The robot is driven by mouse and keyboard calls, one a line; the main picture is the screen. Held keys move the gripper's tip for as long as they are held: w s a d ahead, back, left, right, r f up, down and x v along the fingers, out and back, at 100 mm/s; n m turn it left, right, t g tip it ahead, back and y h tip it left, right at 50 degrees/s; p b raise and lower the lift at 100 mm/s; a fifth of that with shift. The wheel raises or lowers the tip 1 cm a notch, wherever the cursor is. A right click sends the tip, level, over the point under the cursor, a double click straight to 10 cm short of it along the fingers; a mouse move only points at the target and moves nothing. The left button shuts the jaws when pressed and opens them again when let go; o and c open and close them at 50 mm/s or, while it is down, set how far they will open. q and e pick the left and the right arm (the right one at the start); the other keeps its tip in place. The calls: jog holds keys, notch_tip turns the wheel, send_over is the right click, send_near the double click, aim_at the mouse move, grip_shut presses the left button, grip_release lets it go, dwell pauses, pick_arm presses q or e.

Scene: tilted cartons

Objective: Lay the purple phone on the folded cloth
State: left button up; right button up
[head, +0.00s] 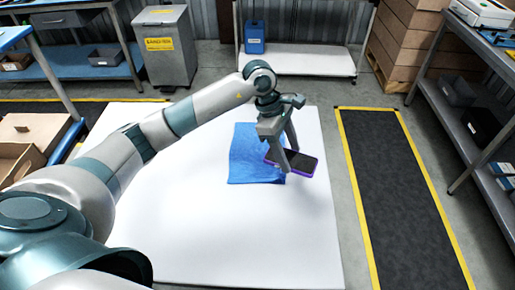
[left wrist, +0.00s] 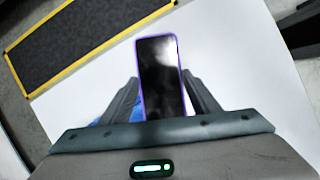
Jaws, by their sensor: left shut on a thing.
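The purple phone (head: 303,165) has a dark screen and a purple edge. My left gripper (head: 285,160) is shut on it and holds it over the right edge of the blue folded cloth (head: 247,155). Part of the phone sticks out to the right past the cloth, over the white table. I cannot tell how high above the cloth it is. In the left wrist view the phone (left wrist: 160,75) stands between the two fingers (left wrist: 162,105), screen showing, with a bit of blue cloth behind the left finger. My right gripper is not in view.
The white table (head: 290,240) is otherwise clear around the cloth. A dark mat with yellow edges (head: 395,190) lies on the floor to the right. Cardboard boxes (head: 28,135) stand at the left, and a grey shelf unit (head: 470,130) is at the far right.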

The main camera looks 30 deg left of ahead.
aim_at(288, 149)
pick_arm(q)
jog(key=n, duration=0.1)
jog(key=w+n, duration=0.1)
jog(key=w+r+t, duration=0.1)
jog(key=shift+a+n, duration=0.35)
jog(key=shift+n, duration=0.05)
jog(key=shift+w+a+r+n+t, duration=0.3)
jog(key=shift+w+n, duration=0.25)
jog(key=shift+n, duration=0.25)
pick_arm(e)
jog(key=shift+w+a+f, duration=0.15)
pick_arm(q)
jog(key=shift+f+y, duration=0.1)
jog(key=shift+y, duration=0.2)
